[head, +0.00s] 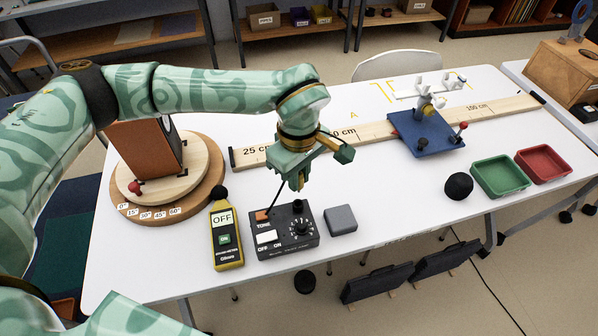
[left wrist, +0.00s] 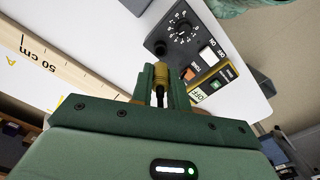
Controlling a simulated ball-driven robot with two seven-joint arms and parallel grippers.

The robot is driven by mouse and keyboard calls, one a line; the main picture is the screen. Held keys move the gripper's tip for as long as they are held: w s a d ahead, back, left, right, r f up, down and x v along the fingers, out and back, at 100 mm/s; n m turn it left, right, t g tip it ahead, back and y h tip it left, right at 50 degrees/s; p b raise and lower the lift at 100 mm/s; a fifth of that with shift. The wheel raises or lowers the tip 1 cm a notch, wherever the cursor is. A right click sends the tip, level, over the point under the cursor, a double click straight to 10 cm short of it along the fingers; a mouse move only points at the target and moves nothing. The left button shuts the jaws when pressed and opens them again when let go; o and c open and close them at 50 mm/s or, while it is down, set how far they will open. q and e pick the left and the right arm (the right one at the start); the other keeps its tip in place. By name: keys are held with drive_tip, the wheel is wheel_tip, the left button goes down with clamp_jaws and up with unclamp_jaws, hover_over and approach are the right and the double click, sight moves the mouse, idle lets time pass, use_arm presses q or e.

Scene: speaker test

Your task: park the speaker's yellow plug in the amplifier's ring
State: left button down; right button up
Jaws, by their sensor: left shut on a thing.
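My left gripper (head: 296,182) points down above the back of the black amplifier (head: 284,246). It is shut on a small yellow-brown ribbed piece (left wrist: 187,74), which looks like the plug, seen at the fingers in the left wrist view. In the head view the fingers hide the plug, and a thin black cable slants from them toward the amplifier. The amplifier has an orange TONE switch, an OFF/ON panel and a dial. I cannot make out the ring clearly. The brown speaker (head: 145,150) stands on a round wooden turntable (head: 205,192) with angle marks. My right gripper is not in view.
A yellow sound meter (head: 226,236) reading OFF lies left of the amplifier; a grey block (head: 341,220) lies right. A long wooden ruler (head: 365,133) runs behind.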

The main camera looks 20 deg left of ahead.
use_arm(q)
drive_tip(key=shift+a+f+b, duration=0.1)
drive_tip(key=shift+f+b, duration=1.35)
drive_tip(key=shift+f, duration=1.25)
drive_tip(key=shift+f, duration=0.55)
drive_tip(key=c, duration=1.3)
unclamp_jaws()
